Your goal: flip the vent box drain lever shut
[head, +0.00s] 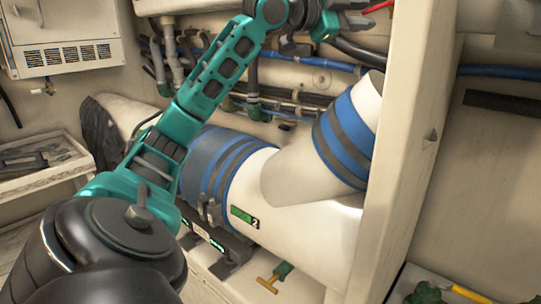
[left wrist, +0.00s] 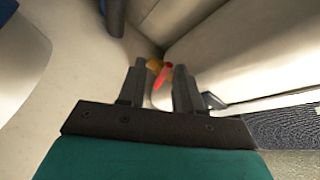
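In the left wrist view a small red lever (left wrist: 163,74) on a yellow-brass body (left wrist: 154,65) shows in the gap between my left gripper's (left wrist: 159,67) two dark fingers. The fingers are apart, and the lever seems to lie at or just beyond their tips; I cannot tell whether they touch it. In the head view my left gripper (head: 355,13) is at the top edge, partly cut off. A red strip (head: 378,6) shows just right of it; I cannot tell if this is the same lever. The vent box itself is not clearly identifiable. My right gripper is out of view.
A large white duct (head: 310,235) with blue and grey bands fills the middle. A pale upright panel (head: 405,130) stands right of it. Hoses (head: 290,100) run along the back wall. A louvred cabinet (head: 62,45) hangs upper left. A brass T-handle (head: 268,284) sits low in front.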

